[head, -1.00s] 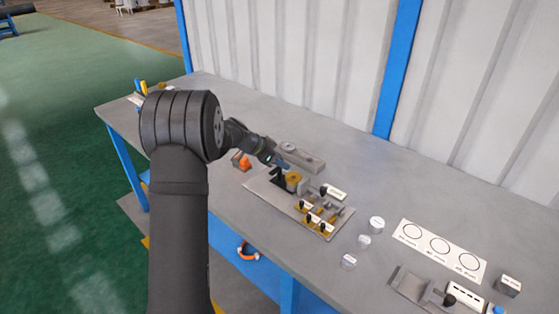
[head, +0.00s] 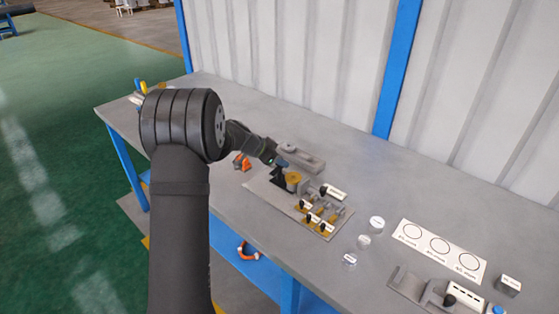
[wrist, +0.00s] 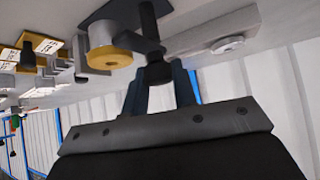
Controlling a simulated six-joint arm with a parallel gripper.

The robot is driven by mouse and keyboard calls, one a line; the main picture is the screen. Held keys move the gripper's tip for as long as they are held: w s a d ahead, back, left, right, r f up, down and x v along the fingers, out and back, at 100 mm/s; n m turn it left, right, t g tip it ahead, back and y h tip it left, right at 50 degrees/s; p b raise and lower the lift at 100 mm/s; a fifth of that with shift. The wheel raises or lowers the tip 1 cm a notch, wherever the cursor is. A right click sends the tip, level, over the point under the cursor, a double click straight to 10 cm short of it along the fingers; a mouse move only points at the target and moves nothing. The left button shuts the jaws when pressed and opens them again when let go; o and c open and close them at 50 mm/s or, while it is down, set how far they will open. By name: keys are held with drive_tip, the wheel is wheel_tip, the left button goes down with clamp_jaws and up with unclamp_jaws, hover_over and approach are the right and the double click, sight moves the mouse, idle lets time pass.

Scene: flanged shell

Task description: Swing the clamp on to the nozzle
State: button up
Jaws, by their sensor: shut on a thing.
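My gripper (wrist: 160,84) is shut on a dark round knob (wrist: 158,70) in the wrist view. The knob sits at the end of a dark bar that joins a dark upright post (wrist: 148,20); this looks like the clamp. Beside it is a short pale cylinder with a brass-coloured flange (wrist: 108,58), apparently the nozzle, and the knob is off to its side. In the head view the brass flange (head: 293,178) shows just right of my gripper (head: 282,164). The fingertips and clamp are small and partly hidden there, so I cannot tell whether the clamp touches the nozzle.
A grey base plate (head: 262,187) carries the fixture and several labelled black-knobbed brass parts (head: 318,217). A long grey block (head: 303,160) lies behind it. An orange item (head: 242,161) lies to the left. Small labelled cylinders (head: 364,241) and a white circle sheet (head: 440,246) are to the right.

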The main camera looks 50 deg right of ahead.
drive_tip(key=n+t, duration=0.2)
drive_tip(key=n, duration=0.1)
drive_tip(key=shift+s, duration=0.1)
drive_tip(key=shift+n+t, duration=1.7)
drive_tip(key=shift+n, duration=0.3)
drive_tip(key=shift+n+t, duration=0.5)
drive_tip(key=shift+n, duration=0.1)
drive_tip(key=o, duration=1)
drive_tip(key=shift+a+r, duration=0.1)
drive_tip(key=v, duration=1.7)
drive_tip(key=shift+r, duration=0.2)
